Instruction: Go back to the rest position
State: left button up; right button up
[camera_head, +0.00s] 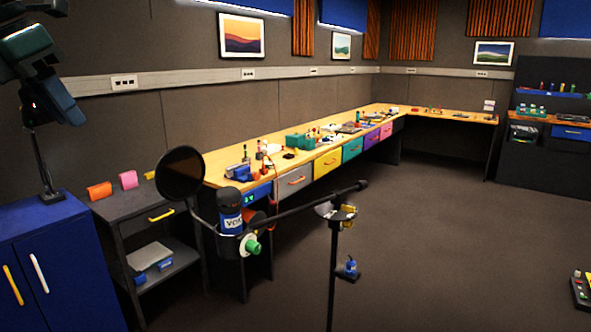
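My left arm comes in at the top left corner, and my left gripper (48,104) shows there as a dark teal, blurred shape. It is above the blue cabinet (60,235). Its fingers are not clear enough to tell whether they are open or shut. A thin dark upright piece with a flat foot (50,194) shows below it on the cabinet top; I cannot tell whether the two touch. My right gripper is not in view. A dark panel with coloured buttons (580,288) is cut off at the lower right edge.
A microphone (230,212) with a round black filter (180,173) hangs on a boom stand (333,265) in front. A long wooden bench (219,176) with coloured drawers runs along the wall. A grey shelf unit (138,208) stands beside the cabinet. Open floor (450,240) lies at right.

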pick_arm(q)
jog(key=a+f+n, duration=0.2)
jog(key=a, duration=0.5)
jog(key=w+d+f+n+t+h, duration=0.1)
jog(key=w+d+f+n+h, duration=0.15)
jog(key=d+f+h, duration=0.7)
jog(key=w+d+f+n+t+h, duration=0.1)
jog(key=d+f+n+h, duration=0.25)
jog(key=d+f, duration=1.05)
jog(key=s+a+f+n+t+y, duration=0.2)
jog(key=s+a+f+n+y, duration=0.1)
jog(key=f+n, duration=0.3)
jog(key=s+a+f+n+t+y, duration=0.25)
jog(key=f+n, duration=0.25)
jog(key=f, duration=0.4)
jog(key=s+a+f+n+t+y, duration=0.25)
jog(key=a+f+n, duration=0.2)
jog(key=f, duration=0.25)
jog(key=s+a+f+n+g+y, duration=0.2)
jog(key=s+f+n, duration=0.2)
jog(key=s+f, duration=0.3)
jog(key=s+a+f+n+g+y, duration=0.25)
jog(key=s+f, duration=0.25)
jog(key=s, duration=0.3)
jog(key=d+n+t, duration=0.2)
jog(key=d+n, duration=0.7)
jog(key=d, duration=0.7)
jog(key=shift+w+r, duration=0.3)
jog(key=shift+r, duration=0.1)
